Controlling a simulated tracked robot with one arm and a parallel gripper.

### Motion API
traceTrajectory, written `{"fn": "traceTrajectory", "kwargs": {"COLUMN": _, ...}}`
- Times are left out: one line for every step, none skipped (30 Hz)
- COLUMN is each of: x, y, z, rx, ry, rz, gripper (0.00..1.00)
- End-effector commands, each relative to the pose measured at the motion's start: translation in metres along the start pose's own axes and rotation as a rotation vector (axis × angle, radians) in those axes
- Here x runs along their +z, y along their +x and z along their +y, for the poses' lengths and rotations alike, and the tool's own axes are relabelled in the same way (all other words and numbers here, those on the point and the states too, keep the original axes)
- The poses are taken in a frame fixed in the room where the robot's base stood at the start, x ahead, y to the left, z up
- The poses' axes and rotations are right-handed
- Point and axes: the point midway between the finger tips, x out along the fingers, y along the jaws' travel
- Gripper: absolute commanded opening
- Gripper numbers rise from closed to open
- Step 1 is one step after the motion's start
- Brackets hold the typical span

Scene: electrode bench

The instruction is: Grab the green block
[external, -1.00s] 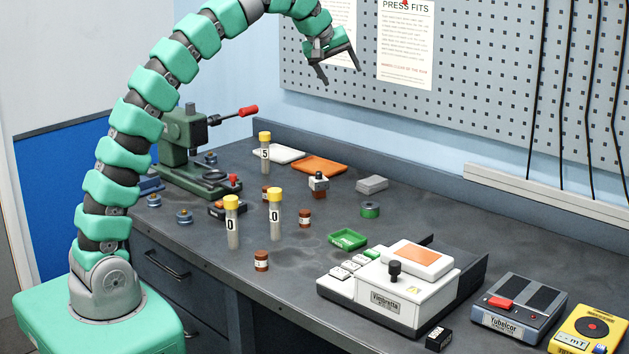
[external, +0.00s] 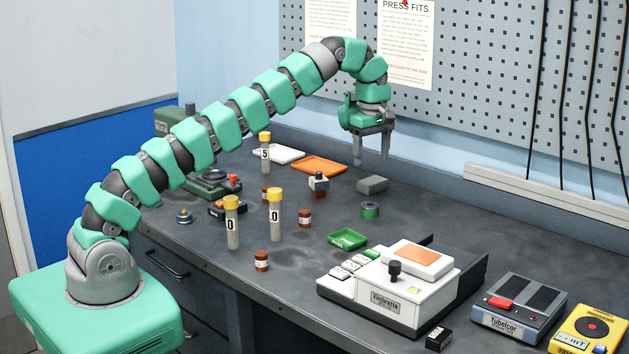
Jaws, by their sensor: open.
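A small green piece (external: 370,209) with a dark top stands on the bench in the middle; it looks round rather than square. A shallow green tray (external: 348,239) lies nearer the camera, and a small green key (external: 372,253) sits on the white machine. I cannot tell for certain which is the green block. My gripper (external: 373,152) is open and empty, fingers pointing down. In the picture it hangs over the grey block (external: 372,184), above the small green piece, touching nothing.
Yellow-capped tubes (external: 232,222) and brown jars (external: 261,260) stand to the left. An orange tray (external: 320,167) lies at the back. The white machine (external: 400,290) stands in front right. The pegboard (external: 490,90) rises behind. A green press (external: 170,122) is partly hidden by my arm.

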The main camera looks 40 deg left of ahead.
Motion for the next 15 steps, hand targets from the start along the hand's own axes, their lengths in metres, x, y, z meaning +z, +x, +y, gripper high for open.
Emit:
{"fn": "traceTrajectory", "kwargs": {"x": 0.000, "y": 0.004, "z": 0.000, "rx": -0.006, "ry": -0.004, "rz": 0.000, "gripper": 0.71}}
{"fn": "traceTrajectory", "kwargs": {"x": 0.001, "y": 0.006, "z": -0.001, "rx": -0.007, "ry": -0.006, "rz": 0.000, "gripper": 0.71}}
{"fn": "traceTrajectory", "kwargs": {"x": 0.001, "y": 0.010, "z": -0.001, "rx": -0.009, "ry": -0.007, "rz": 0.000, "gripper": 0.71}}
{"fn": "traceTrajectory", "kwargs": {"x": 0.001, "y": 0.013, "z": -0.001, "rx": -0.010, "ry": -0.007, "rz": 0.000, "gripper": 0.71}}
{"fn": "traceTrajectory", "kwargs": {"x": 0.000, "y": 0.017, "z": -0.001, "rx": -0.011, "ry": -0.007, "rz": 0.001, "gripper": 0.71}}
{"fn": "traceTrajectory", "kwargs": {"x": 0.000, "y": 0.024, "z": -0.002, "rx": -0.013, "ry": -0.007, "rz": 0.002, "gripper": 0.71}}
{"fn": "traceTrajectory", "kwargs": {"x": 0.000, "y": 0.029, "z": -0.002, "rx": -0.014, "ry": -0.007, "rz": 0.002, "gripper": 0.71}}
{"fn": "traceTrajectory", "kwargs": {"x": 0.000, "y": 0.033, "z": -0.002, "rx": -0.012, "ry": -0.007, "rz": 0.002, "gripper": 0.71}}
{"fn": "traceTrajectory", "kwargs": {"x": 0.000, "y": 0.037, "z": -0.002, "rx": -0.010, "ry": -0.007, "rz": 0.001, "gripper": 0.71}}
{"fn": "traceTrajectory", "kwargs": {"x": 0.000, "y": 0.039, "z": -0.001, "rx": -0.010, "ry": -0.007, "rz": 0.001, "gripper": 0.71}}
{"fn": "traceTrajectory", "kwargs": {"x": 0.000, "y": 0.043, "z": -0.002, "rx": -0.011, "ry": -0.006, "rz": 0.000, "gripper": 0.71}}
{"fn": "traceTrajectory", "kwargs": {"x": 0.000, "y": 0.048, "z": -0.002, "rx": -0.014, "ry": -0.006, "rz": 0.001, "gripper": 0.71}}
{"fn": "traceTrajectory", "kwargs": {"x": 0.000, "y": 0.052, "z": -0.002, "rx": -0.014, "ry": -0.006, "rz": 0.001, "gripper": 0.71}}
{"fn": "traceTrajectory", "kwargs": {"x": 0.001, "y": 0.055, "z": -0.002, "rx": -0.012, "ry": -0.006, "rz": 0.001, "gripper": 0.71}}
{"fn": "traceTrajectory", "kwargs": {"x": 0.001, "y": 0.059, "z": -0.002, "rx": -0.010, "ry": -0.005, "rz": 0.001, "gripper": 0.71}}
